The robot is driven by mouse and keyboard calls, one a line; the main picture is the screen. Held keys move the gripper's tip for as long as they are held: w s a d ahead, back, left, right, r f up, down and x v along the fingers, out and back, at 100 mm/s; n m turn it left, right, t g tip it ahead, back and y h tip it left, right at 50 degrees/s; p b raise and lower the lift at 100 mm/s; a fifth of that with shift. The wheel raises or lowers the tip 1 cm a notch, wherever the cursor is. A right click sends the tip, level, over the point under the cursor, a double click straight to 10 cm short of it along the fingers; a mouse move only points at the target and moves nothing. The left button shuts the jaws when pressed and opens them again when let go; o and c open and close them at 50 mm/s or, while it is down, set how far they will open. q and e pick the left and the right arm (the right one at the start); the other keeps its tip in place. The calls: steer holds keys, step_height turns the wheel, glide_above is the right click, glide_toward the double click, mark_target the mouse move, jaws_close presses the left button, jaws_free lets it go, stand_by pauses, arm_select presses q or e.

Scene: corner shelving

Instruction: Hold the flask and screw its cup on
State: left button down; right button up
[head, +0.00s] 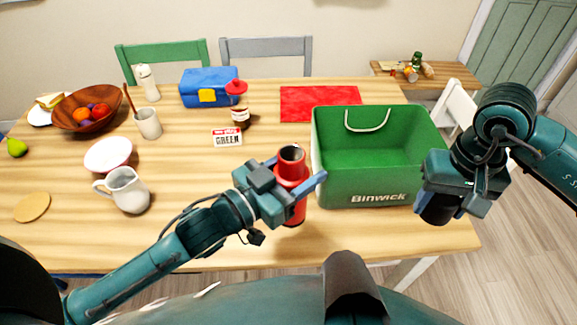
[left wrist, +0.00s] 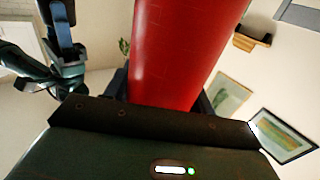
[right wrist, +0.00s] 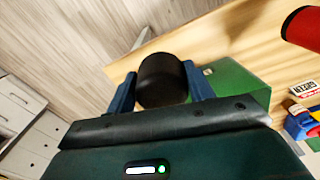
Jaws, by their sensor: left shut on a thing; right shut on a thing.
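The red flask (head: 292,172) stands upright at the table's front, its top open with a grey neck. My left gripper (head: 296,188) is shut around its body; the flask's red side fills the left wrist view (left wrist: 185,50). The dark cup (head: 436,208) is held in my right gripper (head: 440,196), right of the green box and well apart from the flask. In the right wrist view the cup (right wrist: 161,80) sits between both fingers. Part of the flask (right wrist: 303,28) shows at the upper right there.
A green Binwick box (head: 360,185) stands between the flask and my right gripper. A white jug (head: 126,190), a bowl of fruit (head: 88,122), a blue lunch box (head: 207,80) and a dark jar with a red lid (head: 240,113) are on the table (head: 230,245).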

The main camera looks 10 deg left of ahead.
steer(key=w+a+r+m, duration=0.1)
steer(key=a+r, duration=0.2)
steer(key=a, duration=0.3)
steer(key=w+a+r, duration=0.2)
steer(key=a+r, duration=0.1)
steer(key=a, duration=0.2)
step_height(320, 180, up, 7)
glide_above(290, 156)
steer(key=shift+r+m, duration=0.1)
steer(key=shift+m, duration=0.2)
steer(key=shift+f, duration=2)
steer(key=shift+s, duration=0.1)
steer(key=shift+f, duration=0.9)
steer(key=shift+f, duration=0.55)
